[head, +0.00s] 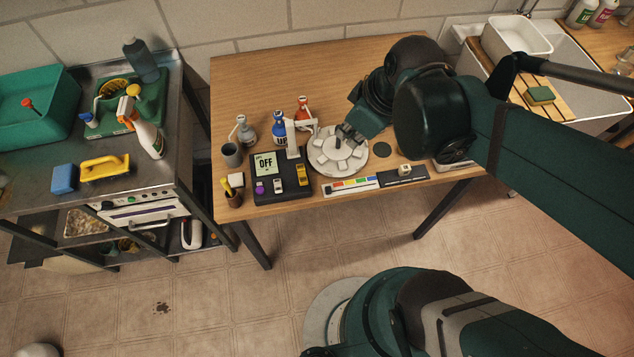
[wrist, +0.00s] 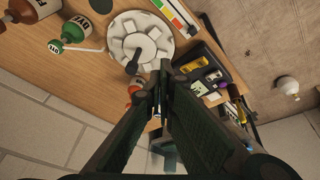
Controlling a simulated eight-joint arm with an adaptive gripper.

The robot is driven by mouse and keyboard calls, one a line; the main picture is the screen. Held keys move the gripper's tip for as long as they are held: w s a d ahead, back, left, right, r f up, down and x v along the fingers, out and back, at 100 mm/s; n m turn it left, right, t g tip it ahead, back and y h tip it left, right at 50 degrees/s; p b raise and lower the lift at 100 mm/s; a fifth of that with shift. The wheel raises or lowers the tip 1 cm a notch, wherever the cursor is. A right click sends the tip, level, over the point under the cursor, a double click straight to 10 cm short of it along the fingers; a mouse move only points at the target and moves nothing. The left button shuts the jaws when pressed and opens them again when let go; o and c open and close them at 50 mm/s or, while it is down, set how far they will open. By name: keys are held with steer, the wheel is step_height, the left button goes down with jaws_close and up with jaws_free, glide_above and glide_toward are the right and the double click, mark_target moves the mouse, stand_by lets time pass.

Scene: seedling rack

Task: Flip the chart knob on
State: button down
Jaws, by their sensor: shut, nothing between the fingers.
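A black control box (head: 283,190) stands near the front left of the wooden table, with a pale display (head: 265,164) reading "OFF". I cannot read which one is the chart knob.
A white post (head: 291,138) stands at the box's back edge. Small bottles, one blue (head: 278,130) and one red (head: 303,112), stand behind it. A colour strip (head: 351,185) lies along the front edge. A grey mug (head: 231,154) is at left.

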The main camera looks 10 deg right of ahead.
steer(key=s+a+f+n+g+y, duration=0.2)
steer(key=a+f+n+g, duration=0.1)
steer(key=a+f+n, duration=0.2)
steer(key=shift+s+f+n+g, duration=0.3)
steer(key=shift+f+n, duration=0.95)
steer(key=shift+n, duration=0.85)
steer(key=shift+a+f, duration=0.1)
steer(key=shift+b+x, duration=1.45)
steer(key=shift+x, duration=3.45)
steer(key=shift+d+b, duration=0.55)
steer(key=shift+d, duration=6.75)
